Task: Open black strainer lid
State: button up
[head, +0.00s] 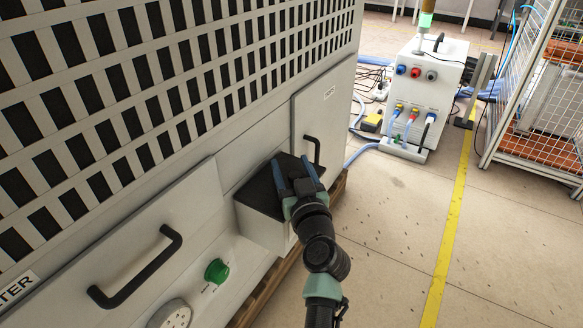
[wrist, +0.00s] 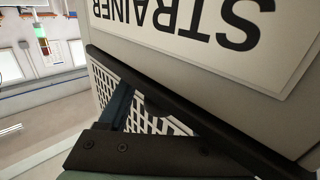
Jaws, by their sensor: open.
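The black strainer lid (head: 258,192) is a dark, flat top on a white box (head: 262,230) that sticks out from the cabinet front. It looks closed. My gripper (head: 290,165) is open and reaches over the lid's right part. In the wrist view the lid shows as a slanting black edge (wrist: 200,118), beside a white face with an upside-down STRAINER label (wrist: 190,22). One blue finger (wrist: 119,104) shows close to that edge; the other is not clearly seen there. I cannot tell whether a finger touches the lid.
A door with a black handle (head: 312,150) is just behind and right of my gripper. Another black handle (head: 140,270) and a green knob (head: 217,270) are at front left. A perforated panel (head: 160,80) rises above. The floor to the right is open.

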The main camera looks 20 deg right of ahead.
grip_shut()
dwell(1.3)
